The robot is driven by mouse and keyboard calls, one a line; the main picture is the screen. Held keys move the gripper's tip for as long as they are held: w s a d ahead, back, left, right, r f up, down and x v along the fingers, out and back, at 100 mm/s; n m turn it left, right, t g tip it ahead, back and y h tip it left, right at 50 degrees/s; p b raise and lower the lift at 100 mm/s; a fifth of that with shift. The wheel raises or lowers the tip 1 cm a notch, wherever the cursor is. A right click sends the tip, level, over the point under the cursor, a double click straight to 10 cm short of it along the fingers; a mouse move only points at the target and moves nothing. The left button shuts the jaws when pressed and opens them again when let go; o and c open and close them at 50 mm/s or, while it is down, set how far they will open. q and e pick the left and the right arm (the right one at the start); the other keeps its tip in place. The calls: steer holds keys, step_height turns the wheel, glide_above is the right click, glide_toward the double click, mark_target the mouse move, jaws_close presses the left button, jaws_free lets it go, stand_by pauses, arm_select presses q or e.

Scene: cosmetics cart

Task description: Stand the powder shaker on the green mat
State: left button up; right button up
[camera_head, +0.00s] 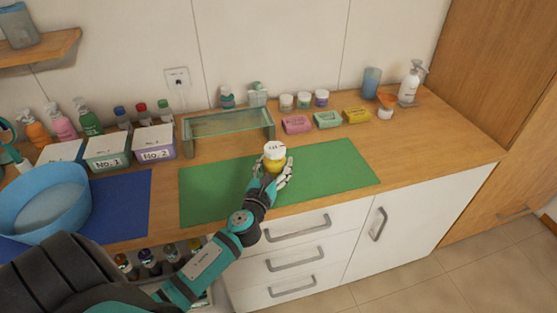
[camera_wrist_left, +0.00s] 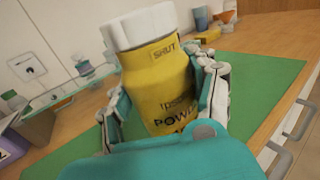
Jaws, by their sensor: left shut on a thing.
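The powder shaker (camera_head: 274,154) is a yellow bottle with a white cap, held upright or nearly so by my left gripper (camera_head: 272,176) over the green mat (camera_head: 335,175). In the left wrist view the shaker (camera_wrist_left: 158,88) sits between the fingers of my left gripper (camera_wrist_left: 165,105), and the mat (camera_wrist_left: 262,82) spreads behind it. Its cap is at the top, and the label reads "POWDER" in part. The shaker's base is hidden by the hand, so I cannot tell whether it touches the mat. My right gripper is not in view.
A glass shelf stand (camera_head: 228,122) stands behind the mat. Coloured soap packs (camera_head: 327,120) and small jars (camera_head: 304,100) line the back. A blue basin (camera_head: 45,205) sits on a blue mat (camera_head: 122,205) at left. The green mat's right part is clear.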

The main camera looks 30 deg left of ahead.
arm_select(q)
steer(key=shift+w+a+f+b, duration=0.4)
steer(key=shift+w+f, duration=0.3)
steer(key=shift+w, duration=0.2)
steer(key=shift+w+a+f+b, duration=0.35)
steer(key=shift+w+f, duration=0.3)
steer(key=shift+w, duration=0.25)
steer(key=shift+w+a+f+b, duration=0.3)
steer(key=shift+w+a+f, duration=0.1)
steer(key=shift+w+f, duration=0.4)
steer(key=shift+r, duration=0.15)
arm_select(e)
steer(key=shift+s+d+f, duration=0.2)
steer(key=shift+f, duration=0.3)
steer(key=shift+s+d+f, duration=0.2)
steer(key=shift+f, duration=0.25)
arm_select(q)
steer(key=o, duration=1.2)
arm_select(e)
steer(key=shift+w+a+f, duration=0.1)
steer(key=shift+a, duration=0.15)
